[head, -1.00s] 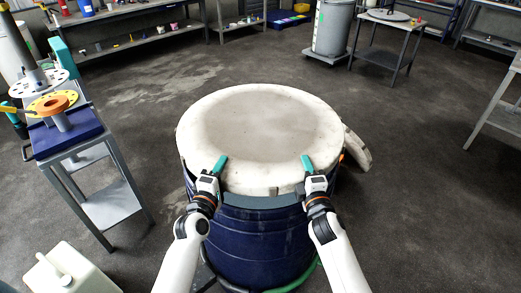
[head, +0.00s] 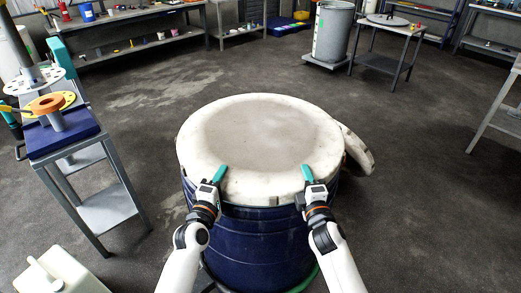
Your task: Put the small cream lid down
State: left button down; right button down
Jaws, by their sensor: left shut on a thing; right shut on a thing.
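A round cream lid (head: 260,135) with a worn, stained top lies level over the mouth of a dark blue barrel (head: 258,243). Its front edge is down at the barrel's rim, and no clear gap shows there. My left gripper (head: 219,175) is shut on the lid's front edge, left of the middle. My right gripper (head: 307,174) is shut on the front edge, right of the middle. The lid hides the barrel's mouth and most of its rim.
Another cream piece (head: 358,152) leans at the barrel's right side. A metal table with a blue plate (head: 62,137) stands at the left, a white canister (head: 55,272) at bottom left. A grey drum (head: 334,32) and a small table (head: 390,28) stand behind.

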pick_arm(q)
jog(key=shift+s+a+f+b, duration=0.1)
jog(key=shift+f+b, duration=0.45)
pick_arm(e)
jog(key=shift+s+f, duration=0.1)
jog(key=shift+f, duration=0.5)
